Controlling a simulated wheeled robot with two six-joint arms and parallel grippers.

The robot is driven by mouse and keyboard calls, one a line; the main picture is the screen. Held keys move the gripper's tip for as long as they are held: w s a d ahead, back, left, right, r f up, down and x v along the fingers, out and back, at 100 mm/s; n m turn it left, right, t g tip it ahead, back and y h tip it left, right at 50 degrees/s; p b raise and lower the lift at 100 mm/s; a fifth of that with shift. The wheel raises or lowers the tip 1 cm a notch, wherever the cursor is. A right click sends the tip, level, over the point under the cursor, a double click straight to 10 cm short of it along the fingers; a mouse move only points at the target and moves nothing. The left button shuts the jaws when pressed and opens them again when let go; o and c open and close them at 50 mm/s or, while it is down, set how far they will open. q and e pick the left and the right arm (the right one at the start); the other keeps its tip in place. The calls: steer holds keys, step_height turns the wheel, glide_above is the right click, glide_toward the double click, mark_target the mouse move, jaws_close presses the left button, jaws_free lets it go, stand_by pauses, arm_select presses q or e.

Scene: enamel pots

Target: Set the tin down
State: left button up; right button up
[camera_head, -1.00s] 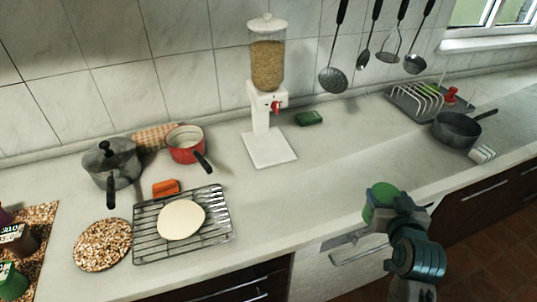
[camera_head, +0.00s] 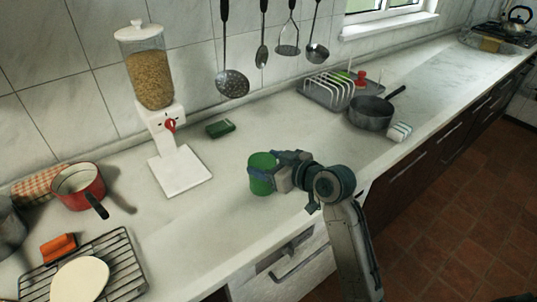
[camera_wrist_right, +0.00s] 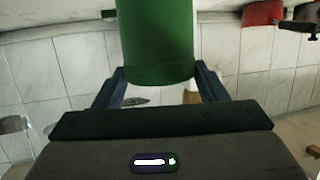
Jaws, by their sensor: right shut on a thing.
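The green tin (camera_head: 261,174) is upright in the head view, over the counter between the cereal dispenser and the counter's front edge. My right gripper (camera_head: 264,178) is shut on it from the right side. In the right wrist view the tin (camera_wrist_right: 156,45) fills the upper middle, between the two blue fingers (camera_wrist_right: 157,85). The head view does not clearly show whether the tin's bottom touches the counter (camera_head: 215,225). My left gripper is in neither current view.
A cereal dispenser (camera_head: 182,172) stands left of the tin, with a green sponge (camera_head: 220,128) behind it. A dark pan (camera_head: 370,114) and dish rack (camera_head: 328,92) stand to the right. A wire rack (camera_head: 125,270) and red pot (camera_head: 78,188) are at left. Counter around the tin is clear.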

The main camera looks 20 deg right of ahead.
steer(key=w+d+f, duration=0.1)
steer(key=w, duration=0.1)
steer(key=w+d+f+p, duration=0.1)
steer(key=w, duration=0.1)
steer(key=w+d+f+p, duration=0.1)
steer(key=w, duration=0.1)
steer(key=shift+w+f, duration=0.1)
steer(key=shift+w, duration=0.1)
steer(key=shift+f, duration=0.35)
arm_select(q)
steer(key=shift+d+r, duration=0.2)
steer(key=shift+r, duration=0.95)
arm_select(e)
steer(key=shift+f, duration=0.15)
steer(key=o, duration=1.1)
